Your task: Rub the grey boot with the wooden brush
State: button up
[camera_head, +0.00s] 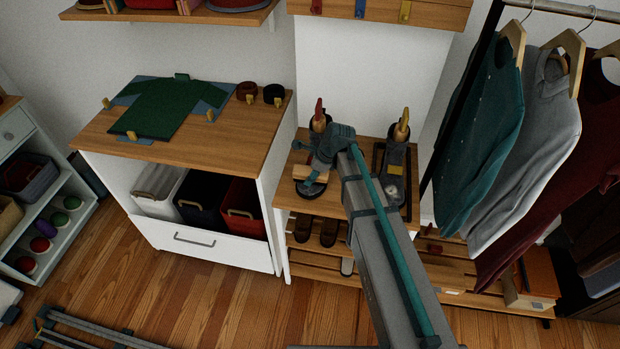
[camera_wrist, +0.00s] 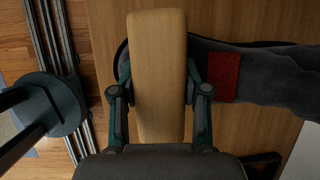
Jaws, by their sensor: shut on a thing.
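The wooden brush (camera_wrist: 158,50) is a pale wooden block held upright in the picture between my two fingers in the wrist view. My gripper (camera_wrist: 158,88) is shut on it. In the head view the brush (camera_head: 301,171) shows beside my gripper (camera_head: 312,173), over the toe end of a grey boot (camera_head: 313,189). In the wrist view the grey boot (camera_wrist: 275,78), with a red patch (camera_wrist: 224,77), runs to the right behind the brush. The brush hides part of the boot. I cannot tell whether its underside touches the boot.
A second dark boot (camera_head: 393,176) stands on the right of the wooden shelf top (camera_head: 350,148). A cabinet (camera_head: 240,140) with a green shirt (camera_head: 160,108) stands at left. Hanging clothes (camera_head: 485,140) are close on the right. Shoes (camera_head: 304,228) sit on the shelf below.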

jog(key=shift+w+d+r, duration=0.1)
jog(key=shift+w+r, duration=0.3)
jog(key=shift+w, duration=0.05)
jog(key=shift+s+r+p, duration=0.1)
jog(key=shift+r+p, duration=2.5)
jog(key=shift+r, duration=1.2)
